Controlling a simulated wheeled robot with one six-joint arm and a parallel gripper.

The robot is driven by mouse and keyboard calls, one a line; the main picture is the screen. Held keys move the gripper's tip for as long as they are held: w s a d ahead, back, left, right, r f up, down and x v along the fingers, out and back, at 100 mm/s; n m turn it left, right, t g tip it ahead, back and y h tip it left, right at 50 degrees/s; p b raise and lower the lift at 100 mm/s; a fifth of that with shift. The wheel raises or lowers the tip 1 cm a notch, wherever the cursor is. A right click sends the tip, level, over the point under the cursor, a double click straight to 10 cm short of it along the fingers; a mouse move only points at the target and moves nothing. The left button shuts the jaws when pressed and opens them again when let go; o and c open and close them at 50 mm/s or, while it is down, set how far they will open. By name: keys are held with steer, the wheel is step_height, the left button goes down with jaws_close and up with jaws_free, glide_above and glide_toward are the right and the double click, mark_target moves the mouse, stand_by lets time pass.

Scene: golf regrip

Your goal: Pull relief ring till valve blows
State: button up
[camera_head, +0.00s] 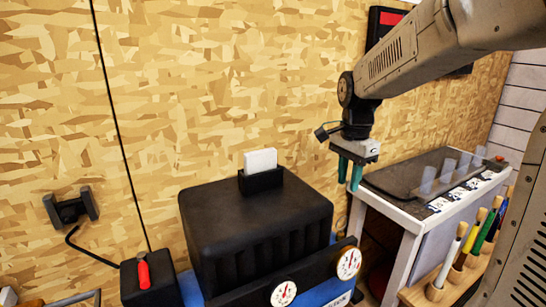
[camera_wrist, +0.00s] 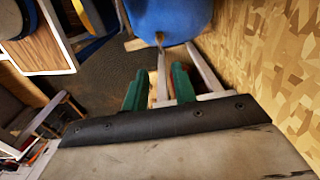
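The black compressor housing (camera_head: 255,225) stands at the lower middle of the head view, with two white gauges on its front. Part of its blue tank (camera_head: 190,288) shows below it. In the wrist view a rounded blue body (camera_wrist: 165,18), probably this tank, is at the top. A small brass-coloured fitting (camera_wrist: 160,38) shows at its lower edge; I cannot tell whether it is the relief valve, and no ring is clear. My gripper (camera_head: 349,183) has green fingers, hangs right of the compressor and points down. In the wrist view my gripper (camera_wrist: 158,78) is open and empty, apart from the fitting.
A white bench (camera_head: 385,213) with a dark mat, several clear cups and a rack of grips stands close at the right. A black box with a red switch (camera_head: 144,275) is at the lower left. The patterned wood wall (camera_head: 230,80) rises behind.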

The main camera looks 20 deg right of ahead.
steer(key=s+a+r+n+t, duration=0.25)
steer(key=s+a+n, duration=0.25)
steer(key=s+n, duration=0.3)
steer(key=s+a+r+n+t, duration=0.2)
steer(key=s+a+n+t, duration=0.1)
steer(key=s+a+n, duration=0.3)
steer(key=s+d+f+n+g, duration=0.15)
steer(key=s+f+g, duration=0.3)
steer(key=s, duration=0.55)
steer(key=w+d+m, duration=0.3)
steer(key=w+m, duration=0.2)
steer(key=w, duration=0.3)
steer(key=w+d+f+m, duration=0.1)
steer(key=w+d+m, duration=0.2)
steer(key=w+m, duration=0.2)
steer(key=w+d+f+m+g, duration=0.1)
steer(key=w+d+m, duration=0.2)
steer(key=w, duration=0.8)
steer(key=shift+d+f+m, duration=0.1)
steer(key=shift+d+m, duration=0.05)
steer(key=shift+m, duration=0.5)
steer(key=shift+d+f+m, duration=0.1)
steer(key=shift+m, duration=0.5)
step_height(320, 180, down, 7)
steer(key=shift+r, duration=0.1)
